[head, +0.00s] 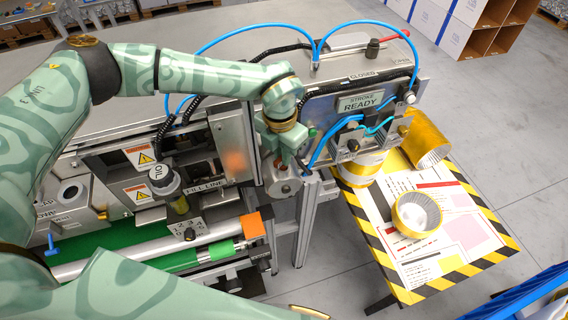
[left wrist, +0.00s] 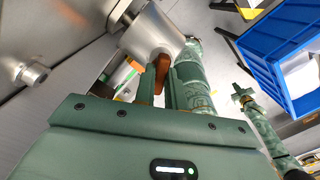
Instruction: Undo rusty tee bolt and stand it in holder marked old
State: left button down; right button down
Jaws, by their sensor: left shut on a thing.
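My left gripper (head: 299,162) is at the right end of the machine, beside a round steel boss (head: 284,188). In the left wrist view its two fingers (left wrist: 166,88) are shut on a rusty brown piece, the tee bolt (left wrist: 162,66). The bolt sits at the mouth of a steel cylinder (left wrist: 152,36); how deep it goes in is hidden. I cannot make out a holder marked old.
A table with a striped edge (head: 480,256) stands to the right, with a ribbed cup (head: 417,214) on it. Blue air hoses (head: 330,143) run close to my left gripper. A blue bin (left wrist: 262,58) shows in the left wrist view. Open floor lies beyond the table.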

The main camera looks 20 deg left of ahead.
pick_arm(q)
jog(key=shift+w+r, duration=0.15)
jog(key=shift+r, duration=0.3)
jog(key=shift+r+p, duration=0.4)
jog(key=shift+p, duration=0.05)
jog(key=shift+w+a+r+p, duration=0.1)
jog(key=shift+r+p, duration=0.25)
jog(key=shift+r, duration=0.1)
jog(key=shift+r+p, duration=0.3)
jog(key=shift+r, duration=0.2)
jog(key=shift+f, duration=0.1)
